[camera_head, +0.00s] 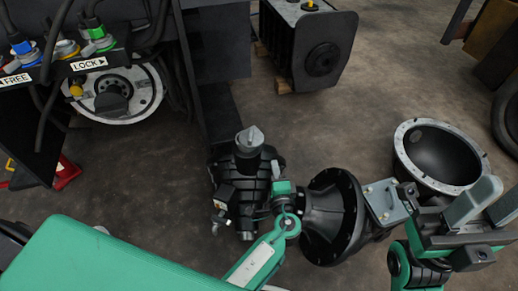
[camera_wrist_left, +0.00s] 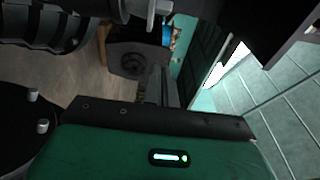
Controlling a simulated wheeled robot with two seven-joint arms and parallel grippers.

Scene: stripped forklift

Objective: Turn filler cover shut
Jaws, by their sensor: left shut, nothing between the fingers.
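A grey cap with a raised grip, which looks like the filler cover (camera_head: 250,139), sits on top of the ribbed black housing (camera_head: 246,192) in the middle of the head view. My left gripper (camera_head: 281,178) is just right of that housing, seen nearly edge-on, so its fingertips are hard to make out there. In the left wrist view its fingers (camera_wrist_left: 158,78) are together and empty. The ribbed housing (camera_wrist_left: 50,30) shows at the upper left there. The cap stands apart from my gripper. My right gripper (camera_head: 502,192) is at the right edge, fingers apart and empty.
A flanged black cone (camera_head: 335,218) lies right of my left gripper, and an open black bowl-shaped casing (camera_head: 440,155) behind my right. A black box (camera_head: 310,45) stands at the back. The forklift frame, with its FREE/LOCK panel (camera_head: 60,68), fills the upper left.

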